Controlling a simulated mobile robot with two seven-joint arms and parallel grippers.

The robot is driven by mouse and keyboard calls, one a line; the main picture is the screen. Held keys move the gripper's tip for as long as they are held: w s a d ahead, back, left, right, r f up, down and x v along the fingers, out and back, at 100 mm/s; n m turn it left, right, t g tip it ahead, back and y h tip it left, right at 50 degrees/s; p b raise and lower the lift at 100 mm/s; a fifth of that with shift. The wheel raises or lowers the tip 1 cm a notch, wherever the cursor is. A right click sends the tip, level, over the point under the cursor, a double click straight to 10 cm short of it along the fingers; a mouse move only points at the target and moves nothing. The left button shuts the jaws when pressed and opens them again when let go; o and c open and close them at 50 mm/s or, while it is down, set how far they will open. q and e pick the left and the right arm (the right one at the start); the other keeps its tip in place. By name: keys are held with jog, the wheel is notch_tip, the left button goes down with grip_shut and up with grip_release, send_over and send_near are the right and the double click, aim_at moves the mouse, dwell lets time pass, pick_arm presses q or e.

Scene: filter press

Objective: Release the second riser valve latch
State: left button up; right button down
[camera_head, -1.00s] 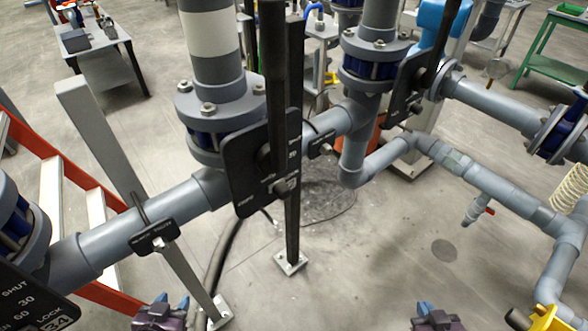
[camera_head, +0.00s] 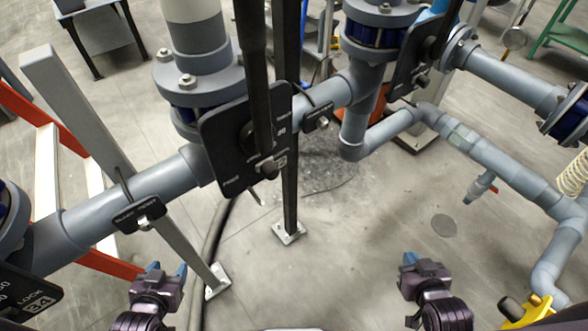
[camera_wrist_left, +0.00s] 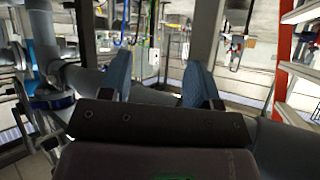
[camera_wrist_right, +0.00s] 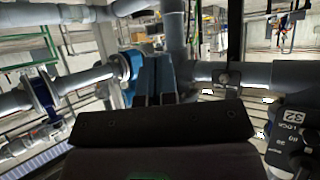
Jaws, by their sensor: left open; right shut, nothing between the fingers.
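In the head view a horizontal grey pipe carries several risers with valves, each with a black latch plate. The middle riser's black plate (camera_head: 235,140) has a long black lever (camera_head: 254,75) standing upright in front of it, with a small latch knob (camera_head: 267,166) low on the plate. Another latch plate (camera_head: 412,68) sits on the riser to the right, and one (camera_head: 20,290) at the lower left edge. My left gripper (camera_head: 165,270) is open and empty, below the pipe. My right gripper (camera_head: 423,260) is shut and empty, over bare floor.
A slanted grey post (camera_head: 100,130) and an orange-red ladder (camera_head: 45,110) are at the left. A yellow part (camera_head: 540,308) is at the lower right. Floor between my grippers is clear.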

aim_at(269, 169)
jog(key=w+a+r+m+g+y+b, duration=0.2)
jog(key=w+a+r+m+y+b, duration=0.25)
jog(key=w+a+y, duration=0.55)
pick_arm(q)
notch_tip(269, 169, down, 7)
jog(key=s+b, duration=0.1)
jog(key=shift+f+g, duration=0.15)
jog(key=shift+g, duration=0.15)
pick_arm(e)
jog(key=w+a+r+g+y, duration=0.1)
jog(key=a+r+g+y, duration=0.1)
jog(key=r, duration=0.4)
jog(key=w+a+r+g+y, duration=0.1)
jog(key=r+g+y, duration=0.3)
jog(key=r+y, duration=0.2)
jog(key=shift+a+y, duration=0.35)
jog(key=shift+y, duration=0.45)
pick_arm(q)
jog(key=shift+w, duration=0.15)
pick_arm(e)
jog(key=shift+w+r, duration=0.1)
